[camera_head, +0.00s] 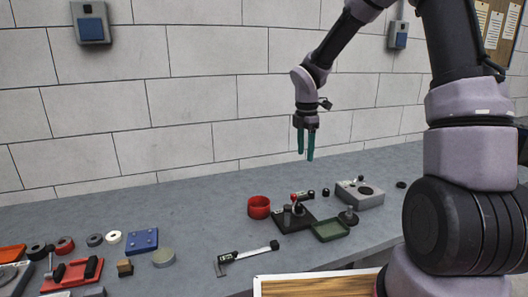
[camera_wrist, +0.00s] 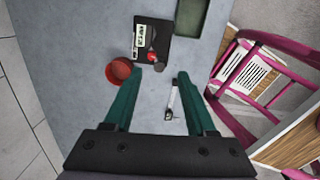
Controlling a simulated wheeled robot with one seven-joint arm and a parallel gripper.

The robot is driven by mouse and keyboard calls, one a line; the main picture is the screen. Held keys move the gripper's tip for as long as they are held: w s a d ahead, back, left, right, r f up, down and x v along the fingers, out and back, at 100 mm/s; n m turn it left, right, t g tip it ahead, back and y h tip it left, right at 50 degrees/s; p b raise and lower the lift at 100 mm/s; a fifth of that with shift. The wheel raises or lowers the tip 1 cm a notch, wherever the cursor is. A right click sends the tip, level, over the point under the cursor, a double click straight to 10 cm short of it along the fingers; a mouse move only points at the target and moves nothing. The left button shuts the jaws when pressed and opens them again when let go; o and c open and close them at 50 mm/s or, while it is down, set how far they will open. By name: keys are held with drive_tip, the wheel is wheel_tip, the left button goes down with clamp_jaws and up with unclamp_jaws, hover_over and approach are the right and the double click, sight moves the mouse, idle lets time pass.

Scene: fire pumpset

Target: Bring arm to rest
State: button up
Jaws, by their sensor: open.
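My gripper (camera_head: 306,144) has green fingers and points down in the air above the grey workbench (camera_head: 190,201). In the wrist view my gripper (camera_wrist: 170,82) shows its two fingers spread apart with nothing between them. My arm rises from the right of the head view and bends over to the gripper. The bench surface lies well below the fingertips.
Below stand a red cup (camera_head: 259,207), a black fixture plate (camera_head: 293,217), a green tray (camera_head: 330,230), a grey box (camera_head: 360,194) and a caliper (camera_head: 246,257). Several small parts, including a blue block (camera_head: 142,240), lie at the left. A brick wall (camera_head: 190,110) stands behind.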

drive_tip(key=s+d+r+m+t+y, duration=0.1)
drive_tip(key=s+d+r+m+t, duration=0.2)
drive_tip(key=s+r+m, duration=0.8)
drive_tip(key=s+d+r+m+t+y, duration=0.1)
drive_tip(key=s+d+r+m+t, duration=0.2)
drive_tip(key=s+r+m, duration=0.7)
drive_tip(key=s+d+m, duration=0.1)
drive_tip(key=s+m, duration=0.2)
drive_tip(key=m, duration=0.2)
drive_tip(key=shift+d+r+t, duration=0.3)
drive_tip(key=shift+r, duration=0.1)
